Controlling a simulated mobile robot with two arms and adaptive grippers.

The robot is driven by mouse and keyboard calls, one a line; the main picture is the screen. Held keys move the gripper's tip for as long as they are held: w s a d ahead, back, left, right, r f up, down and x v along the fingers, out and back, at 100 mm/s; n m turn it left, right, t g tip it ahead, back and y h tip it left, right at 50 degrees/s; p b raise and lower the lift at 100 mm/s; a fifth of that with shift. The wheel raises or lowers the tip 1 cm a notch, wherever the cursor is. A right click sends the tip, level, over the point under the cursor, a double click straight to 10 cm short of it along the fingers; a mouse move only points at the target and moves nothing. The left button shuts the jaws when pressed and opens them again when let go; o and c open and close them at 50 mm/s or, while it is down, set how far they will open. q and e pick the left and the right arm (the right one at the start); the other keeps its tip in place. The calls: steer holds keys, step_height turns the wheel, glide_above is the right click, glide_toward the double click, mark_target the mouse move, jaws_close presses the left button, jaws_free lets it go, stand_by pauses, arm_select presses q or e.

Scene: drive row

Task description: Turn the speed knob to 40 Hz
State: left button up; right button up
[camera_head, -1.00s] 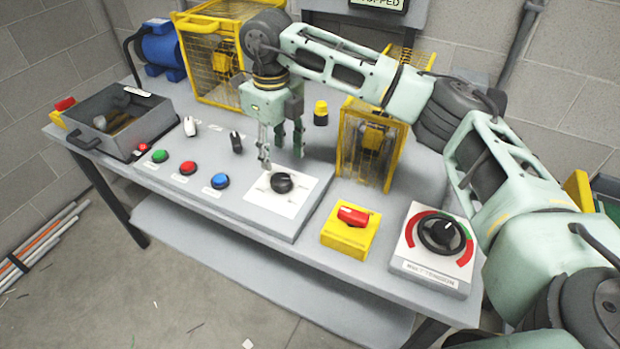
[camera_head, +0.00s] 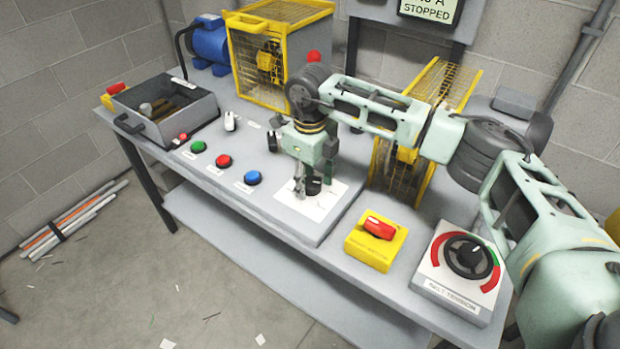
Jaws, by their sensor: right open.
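The speed knob (camera_head: 314,186) is a small black knob on a white dial plate (camera_head: 325,208), set in the grey control panel on the bench. My right gripper (camera_head: 307,187) points down over it, with its fingers apart at either side of the knob. The near finger stands in front and to the left of the knob. Whether the fingers touch it cannot be told. The dial marks are too small to read, and the arm hides part of the plate. My left gripper is not in view.
Green (camera_head: 198,147), red (camera_head: 223,161) and blue (camera_head: 253,178) buttons sit left of the dial. A yellow box with a red switch (camera_head: 379,228) and a belt tension dial (camera_head: 468,257) stand to the right.

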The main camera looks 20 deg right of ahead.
steer(key=c, duration=1.1)
steer(key=shift+f+n+b, duration=0.2)
steer(key=shift+n+b, duration=0.2)
steer(key=shift+b, duration=0.25)
steer(key=shift+r+n+b, duration=0.1)
steer(key=shift+n+b, duration=0.2)
steer(key=shift+n, duration=0.2)
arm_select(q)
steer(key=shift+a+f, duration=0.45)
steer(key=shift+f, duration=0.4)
arm_select(e)
steer(key=shift+s, duration=0.1)
steer(key=o, duration=1.1)
steer(key=shift+a+r, duration=0.1)
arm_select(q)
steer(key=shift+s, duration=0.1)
